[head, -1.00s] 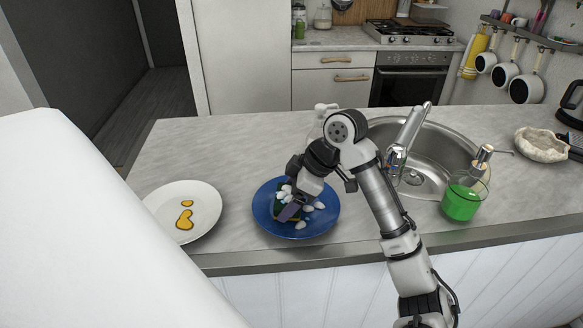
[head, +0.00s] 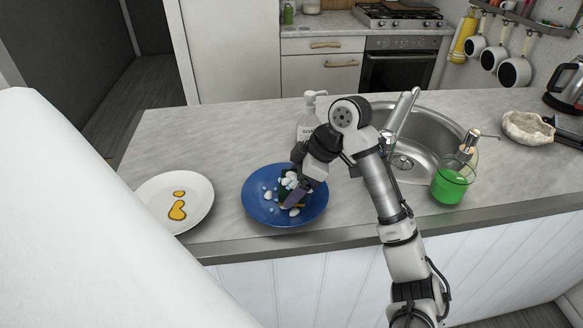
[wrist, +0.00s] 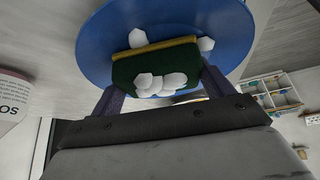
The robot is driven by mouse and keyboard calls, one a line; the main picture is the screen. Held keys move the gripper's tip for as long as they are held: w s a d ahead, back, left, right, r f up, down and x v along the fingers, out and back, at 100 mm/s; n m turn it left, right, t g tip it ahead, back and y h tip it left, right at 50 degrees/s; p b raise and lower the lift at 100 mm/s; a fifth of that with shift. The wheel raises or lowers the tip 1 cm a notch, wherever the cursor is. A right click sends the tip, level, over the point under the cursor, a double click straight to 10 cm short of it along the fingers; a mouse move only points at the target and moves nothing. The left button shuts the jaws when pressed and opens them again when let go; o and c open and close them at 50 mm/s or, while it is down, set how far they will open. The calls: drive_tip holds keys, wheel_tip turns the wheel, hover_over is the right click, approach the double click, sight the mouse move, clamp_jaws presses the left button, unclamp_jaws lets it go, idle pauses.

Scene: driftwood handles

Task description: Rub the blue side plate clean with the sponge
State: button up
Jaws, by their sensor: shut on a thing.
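The blue side plate (head: 262,208) lies on the counter in the middle of the head view, with white foam blobs on it. My gripper (head: 292,193) is over the plate's right half, pointing down. It is shut on the sponge, which is dark green with a yellow layer. In the wrist view the sponge (wrist: 150,66) sits between the two fingers, against or just above the blue plate (wrist: 100,38); I cannot tell whether they touch. Foam clings to the sponge. The plate's surface under the sponge and gripper is hidden.
A white plate (head: 150,196) with yellow-brown stains lies left. A soap bottle (head: 307,125) stands behind my arm. The counter's front edge (head: 330,239) runs close to the blue plate.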

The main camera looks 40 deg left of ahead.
drive_tip(key=shift+w+a, duration=0.15)
drive_tip(key=shift+a, duration=0.4)
drive_tip(key=shift+s+a+p, duration=0.25)
drive_tip(key=shift+a+p, duration=0.25)
drive_tip(key=shift+s+a+r, duration=0.15)
drive_tip(key=shift+s+a, duration=0.05)
drive_tip(key=shift+s, duration=0.3)
drive_tip(key=shift+s+d, duration=0.25)
drive_tip(key=shift+s, duration=0.25)
drive_tip(key=shift+s+d+f, duration=0.2)
drive_tip(key=shift+d, duration=0.3)
drive_tip(key=shift+w+d+r+p, duration=0.1)
drive_tip(key=shift+w+d+p, duration=0.1)
drive_tip(key=shift+d+p, duration=0.3)
drive_tip(key=shift+w+d, duration=0.25)
drive_tip(key=shift+w, duration=0.25)
drive_tip(key=shift+w+a, duration=0.2)
drive_tip(key=shift+w, duration=0.4)
